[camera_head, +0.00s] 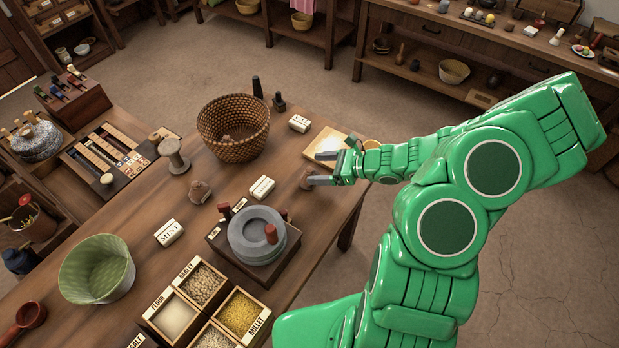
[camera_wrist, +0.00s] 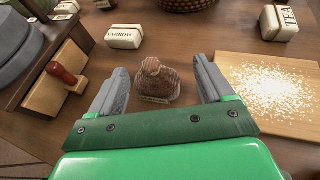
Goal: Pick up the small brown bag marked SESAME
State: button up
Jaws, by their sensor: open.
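A small brown bag (camera_wrist: 155,80) with a gathered top stands on the table between my fingers in the wrist view. A pale label strip shows at its base, too small to read. In the head view this bag (camera_head: 306,179) is at the table's right edge, by my fingertips. My gripper (camera_head: 318,168) is open there; in the wrist view my gripper (camera_wrist: 158,70) has one finger on each side of the bag, with a gap on both sides. Another small brown bag (camera_head: 200,192) stands near the table's middle; its marking is unreadable.
A pale board with scattered grains (camera_wrist: 270,122) lies right of my gripper. A quern (camera_head: 257,235) on a wooden base stands to the left, near a YARROW block (camera_wrist: 124,37). A TEA block (camera_wrist: 280,24), a wicker basket (camera_head: 233,130) and a grain box (camera_head: 205,287) are also on the table.

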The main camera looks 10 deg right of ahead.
aim_at(313, 170)
jog(key=shift+w+a+f, duration=0.15)
jog(key=shift+a+f, duration=0.1)
jog(key=shift+a, duration=0.5)
jog(key=shift+w+a+f, duration=0.1)
jog(key=shift+a+f, duration=0.1)
jog(key=shift+a, duration=0.5)
jog(key=shift+x, duration=1.2)
jog(key=shift+c, duration=0.3)
jog(key=c, duration=1.1)
